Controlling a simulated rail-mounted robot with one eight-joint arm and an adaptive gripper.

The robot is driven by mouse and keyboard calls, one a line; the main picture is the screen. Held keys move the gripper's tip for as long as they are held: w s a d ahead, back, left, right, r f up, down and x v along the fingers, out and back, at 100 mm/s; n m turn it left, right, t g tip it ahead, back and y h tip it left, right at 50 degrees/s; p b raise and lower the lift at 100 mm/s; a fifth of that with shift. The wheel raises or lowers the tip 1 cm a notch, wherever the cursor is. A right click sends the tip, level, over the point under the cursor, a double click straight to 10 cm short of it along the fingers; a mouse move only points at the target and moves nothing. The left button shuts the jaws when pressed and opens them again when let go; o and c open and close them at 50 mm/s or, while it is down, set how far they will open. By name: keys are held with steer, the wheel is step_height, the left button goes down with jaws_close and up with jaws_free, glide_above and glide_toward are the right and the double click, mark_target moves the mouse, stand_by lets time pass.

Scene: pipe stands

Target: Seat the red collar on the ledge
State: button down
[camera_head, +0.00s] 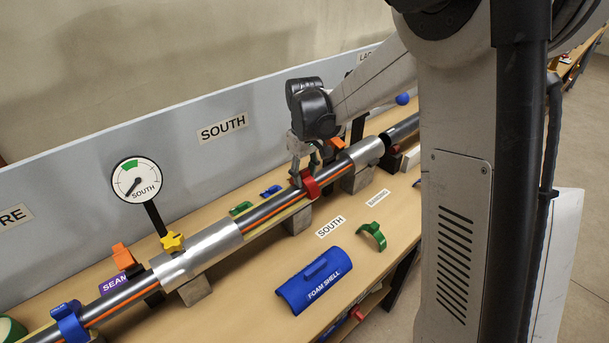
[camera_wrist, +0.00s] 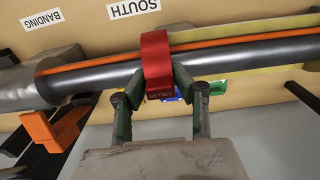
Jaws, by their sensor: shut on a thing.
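The red collar (camera_head: 311,187) is a curved band sitting over the dark pipe with an orange stripe (camera_head: 272,208). In the wrist view the red collar (camera_wrist: 157,55) wraps across the pipe (camera_wrist: 240,53), with its lettered tab between the fingers. My gripper (camera_head: 303,172) is shut on that tab from the back side of the pipe; it also shows in the wrist view (camera_wrist: 160,100). I cannot make out which part is the ledge. Whether the collar touches the pipe all round is hidden.
A blue foam shell (camera_head: 314,280) and a green clip (camera_head: 372,236) lie on the table in front. Silver sleeves (camera_head: 200,255) cover parts of the pipe. A gauge (camera_head: 136,181) and a yellow knob (camera_head: 172,241) stand left. An orange clamp (camera_wrist: 52,129) is near my gripper.

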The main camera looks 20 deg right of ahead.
steer(key=c, duration=1.3)
jaws_free()
step_height(320, 180, up, 12)
steer(key=shift+s, duration=0.1)
steer(key=s+r+m+t, duration=0.2)
steer(key=s+r+t, duration=0.25)
steer(key=s, duration=0.95)
steer(key=s+f+m+t, duration=0.1)
steer(key=s, duration=0.3)
steer(key=s+f+m, duration=0.1)
steer(key=s, duration=0.3)
steer(key=s+f+t, duration=0.1)
steer(key=s, duration=0.3)
steer(key=shift+s+f+m+t, duration=0.3)
steer(key=shift+s+m+t, duration=0.05)
steer(key=shift+m, duration=0.05)
